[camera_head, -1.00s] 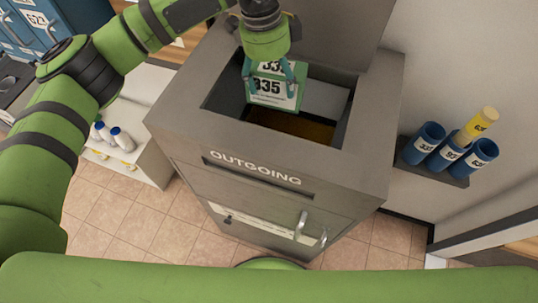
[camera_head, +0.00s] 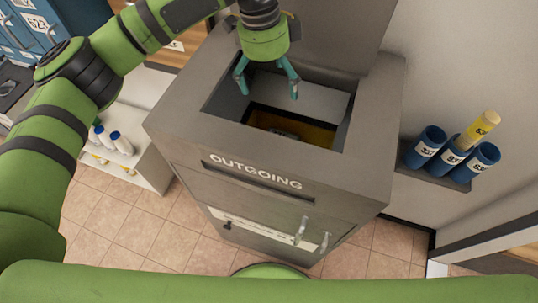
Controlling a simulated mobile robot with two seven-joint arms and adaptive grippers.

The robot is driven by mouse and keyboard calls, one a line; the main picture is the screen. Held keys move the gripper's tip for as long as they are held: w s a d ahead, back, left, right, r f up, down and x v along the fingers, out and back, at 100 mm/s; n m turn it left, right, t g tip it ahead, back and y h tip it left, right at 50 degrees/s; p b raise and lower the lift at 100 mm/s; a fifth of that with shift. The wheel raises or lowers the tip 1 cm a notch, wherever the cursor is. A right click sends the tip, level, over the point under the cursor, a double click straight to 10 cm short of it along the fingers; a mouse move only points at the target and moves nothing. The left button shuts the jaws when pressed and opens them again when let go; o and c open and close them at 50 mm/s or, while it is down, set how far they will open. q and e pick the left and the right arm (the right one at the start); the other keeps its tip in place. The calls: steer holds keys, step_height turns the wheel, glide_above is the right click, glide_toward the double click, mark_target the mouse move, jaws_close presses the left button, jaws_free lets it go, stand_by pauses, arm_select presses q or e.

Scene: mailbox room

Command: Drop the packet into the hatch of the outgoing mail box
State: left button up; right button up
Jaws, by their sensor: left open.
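The grey outgoing mail box (camera_head: 183,125) stands in the middle, with "OUTGOING" on its front. Its top hatch (camera_head: 322,100) is an open rectangular hole with a yellow-brown inside. My left gripper (camera_head: 268,90) is open and empty above the left part of the hatch, its teal fingers spread apart. A small part of what looks like the packet (camera_head: 284,134) shows deep inside the box, mostly hidden by the front wall of the opening. My right gripper does not show.
Blue tubes (camera_head: 428,143), one holding a yellow roll (camera_head: 479,128), sit on a wall shelf at the right. A low white shelf (camera_head: 150,160) with white bottles (camera_head: 121,143) stands at the left. Blue numbered lockers (camera_head: 35,25) are at the top left. Tiled floor shows in front.

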arm_select(q)
step_height(320, 180, up, 11)
steer(key=a, duration=0.1)
steer(key=shift+w+a+f, duration=0.15)
steer(key=shift+a, duration=0.15)
